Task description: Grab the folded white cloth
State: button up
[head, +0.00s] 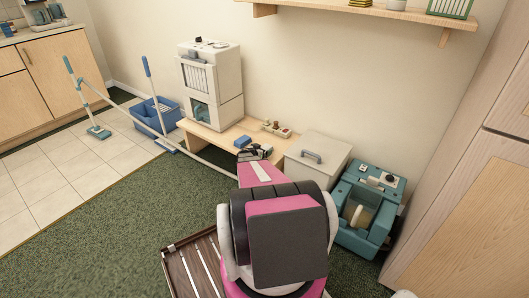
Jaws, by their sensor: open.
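I cannot make out a folded white cloth in the head view. My gripper (256,150) is at the far end of my pink arm, small and dark, over the low wooden bench (203,138). It is open, and I see nothing held in it. A small blue block (243,141) is right beside the gripper; I cannot tell whether they touch. My arm hides part of the bench and the floor in front of it.
A white dispenser-like machine (211,85) and a small tray of items (277,129) stand on the bench. To the right are a white lidded bin (317,158) and a teal machine (368,210). A slatted brown rack (195,268) lies on the green carpet (100,240). A blue bucket (155,117) stands left.

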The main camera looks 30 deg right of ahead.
jog(key=shift+w+d+f, duration=0.15)
jog(key=shift+w+d, duration=0.05)
jog(key=shift+d, duration=0.15)
jog(key=c, duration=1)
